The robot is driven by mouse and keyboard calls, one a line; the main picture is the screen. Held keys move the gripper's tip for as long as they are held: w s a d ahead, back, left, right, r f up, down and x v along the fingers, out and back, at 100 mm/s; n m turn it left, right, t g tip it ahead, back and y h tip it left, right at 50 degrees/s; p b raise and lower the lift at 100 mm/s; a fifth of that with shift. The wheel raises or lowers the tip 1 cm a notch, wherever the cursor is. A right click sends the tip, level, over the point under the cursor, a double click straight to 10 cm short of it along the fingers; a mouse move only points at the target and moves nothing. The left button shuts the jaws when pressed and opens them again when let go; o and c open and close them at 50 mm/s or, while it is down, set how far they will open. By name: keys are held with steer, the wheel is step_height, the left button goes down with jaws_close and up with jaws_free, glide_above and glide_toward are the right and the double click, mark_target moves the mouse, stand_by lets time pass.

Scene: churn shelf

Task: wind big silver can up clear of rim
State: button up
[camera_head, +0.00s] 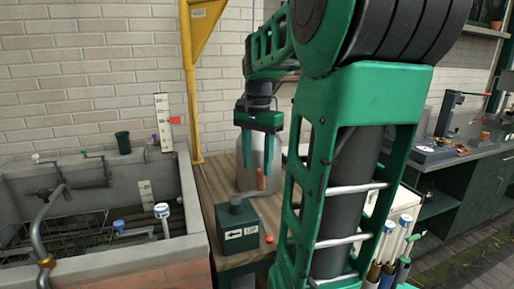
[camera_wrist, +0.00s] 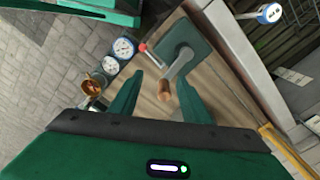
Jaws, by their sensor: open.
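A green winch box (camera_head: 237,222) with an "UP" label and a left-pointing arrow sits on the wooden bench. Its crank has an upright wooden handle (camera_head: 261,179); box (camera_wrist: 188,40) and handle (camera_wrist: 165,91) also show in the wrist view. My gripper (camera_head: 258,168) is open, its fingers pointing down over the crank. In the wrist view the handle appears between the fingers (camera_wrist: 159,80), with gaps on both sides. A big grey-silver can (camera_head: 245,181) stands behind my gripper, partly hidden by it. I cannot tell whether it is the task's can.
A concrete trough (camera_head: 200,245) with pipes and a grating is at left. A yellow post (camera_head: 188,90) rises beside the bench. A red-knobbed lever (camera_head: 268,239) sticks out from the winch box. Round gauges (camera_wrist: 123,48) show in the wrist view.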

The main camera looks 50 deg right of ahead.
mark_target(260, 169)
steer(key=d+m, duration=0.1)
steer(key=w+d+r+m, duration=0.2)
steer(key=d, duration=0.1)
steer(key=shift+d+r, duration=0.1)
steer(key=shift+r, duration=0.15)
step_height(260, 169, down, 10)
steer(key=shift+w+f, duration=0.15)
steer(key=shift+f, duration=0.1)
